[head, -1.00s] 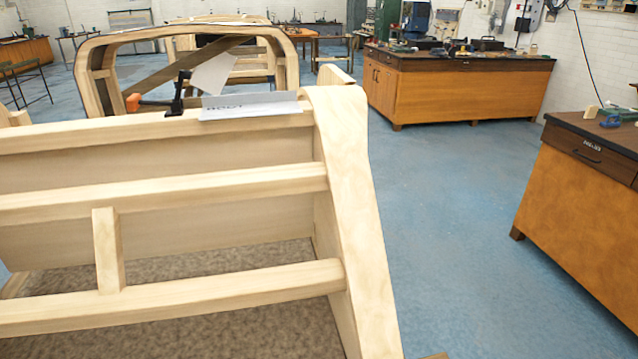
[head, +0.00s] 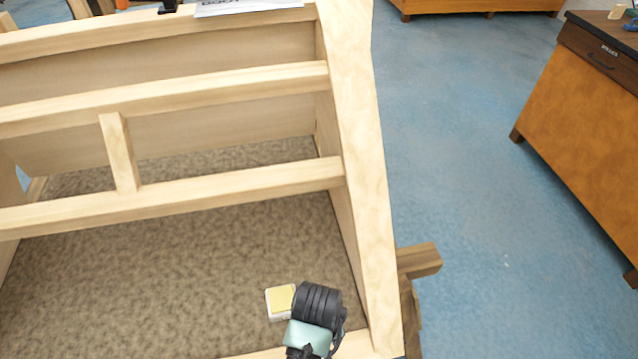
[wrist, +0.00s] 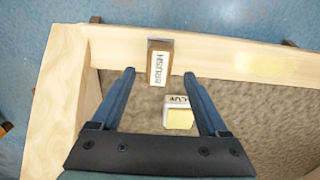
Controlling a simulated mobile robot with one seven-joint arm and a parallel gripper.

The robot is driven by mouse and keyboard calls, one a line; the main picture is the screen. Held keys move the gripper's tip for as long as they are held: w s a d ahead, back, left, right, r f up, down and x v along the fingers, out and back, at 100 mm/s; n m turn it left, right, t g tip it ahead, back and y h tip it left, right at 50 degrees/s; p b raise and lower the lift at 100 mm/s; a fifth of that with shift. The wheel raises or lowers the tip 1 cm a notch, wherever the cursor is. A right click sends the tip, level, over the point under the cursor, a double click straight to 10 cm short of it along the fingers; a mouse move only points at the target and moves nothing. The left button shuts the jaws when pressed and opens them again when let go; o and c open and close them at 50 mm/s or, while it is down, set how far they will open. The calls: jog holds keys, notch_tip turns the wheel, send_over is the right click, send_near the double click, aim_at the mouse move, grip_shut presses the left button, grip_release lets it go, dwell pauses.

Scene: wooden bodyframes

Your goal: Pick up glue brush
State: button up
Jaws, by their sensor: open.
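In the wrist view a small brown block with a white lettered label (wrist: 159,66) sits at the light wooden rail; it may be the glue brush, but no bristles show. My gripper (wrist: 159,75) is open, its two dark fingers spread on either side of this block. I cannot tell the height gap or whether they touch it. A small white box with a yellow face (wrist: 179,115) lies on the brown floor panel, nearer the gripper's base. It also shows in the head view (head: 280,302), beside my black and teal wrist, which hides the block there.
The wooden body frame (head: 362,180) has rails and a sloping post close to my arm on the right. A wooden beam end (head: 420,260) sticks out beyond it. Blue floor lies open toward an orange-brown cabinet (head: 585,130).

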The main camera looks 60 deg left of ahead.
jog(key=f, duration=0.4)
jog(key=shift+d+f, duration=0.25)
jog(key=shift+f, duration=0.1)
grip_shut()
notch_tip(320, 180, up, 10)
jog(key=shift+r+p, duration=0.1)
jog(key=shift+p, duration=0.35)
jog(key=c, duration=0.5)
grip_release()
jog(key=c, duration=0.6)
